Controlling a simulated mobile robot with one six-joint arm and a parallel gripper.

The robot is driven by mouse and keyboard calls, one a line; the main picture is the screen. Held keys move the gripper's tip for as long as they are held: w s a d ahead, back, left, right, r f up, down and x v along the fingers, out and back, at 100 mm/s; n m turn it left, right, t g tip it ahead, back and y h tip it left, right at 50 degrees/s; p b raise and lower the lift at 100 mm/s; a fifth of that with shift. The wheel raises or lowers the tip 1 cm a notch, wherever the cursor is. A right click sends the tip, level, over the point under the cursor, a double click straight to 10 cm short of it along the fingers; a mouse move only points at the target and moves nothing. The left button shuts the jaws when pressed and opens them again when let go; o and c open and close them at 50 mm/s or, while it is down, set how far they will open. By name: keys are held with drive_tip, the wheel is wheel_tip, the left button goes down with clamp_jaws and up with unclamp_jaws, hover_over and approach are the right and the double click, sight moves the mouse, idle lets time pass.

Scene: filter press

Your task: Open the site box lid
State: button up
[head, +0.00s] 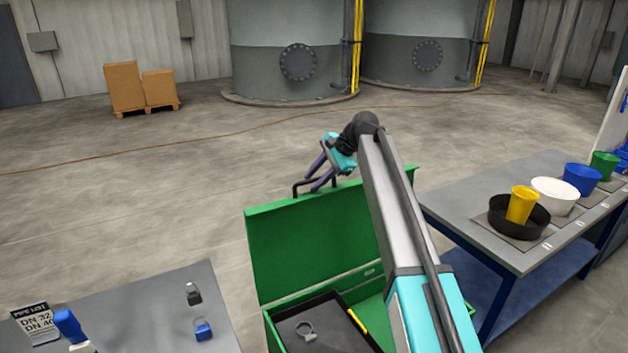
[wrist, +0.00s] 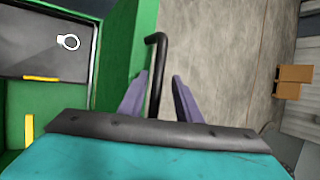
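The green site box (head: 268,327) stands open in the head view, its lid (head: 300,240) raised steeply behind it. A black bar handle (head: 297,188) is at the lid's top edge; it also shows in the wrist view (wrist: 161,45). My gripper (head: 313,180) is at this handle. In the wrist view my gripper's purple fingers (wrist: 160,76) are apart, with the handle bar between them. My arm hides the right part of the lid and box.
Inside the box is a dark tray (head: 345,330) with a grey ring-shaped part (head: 306,331) and a yellow item (head: 356,320). A grey table (head: 150,290) stands at left, a workbench (head: 465,215) with containers at right. Open floor lies behind the lid.

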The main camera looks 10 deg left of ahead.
drive_tip(key=b+v, duration=0.3)
drive_tip(key=v, duration=1)
drive_tip(key=shift+r, duration=0.25)
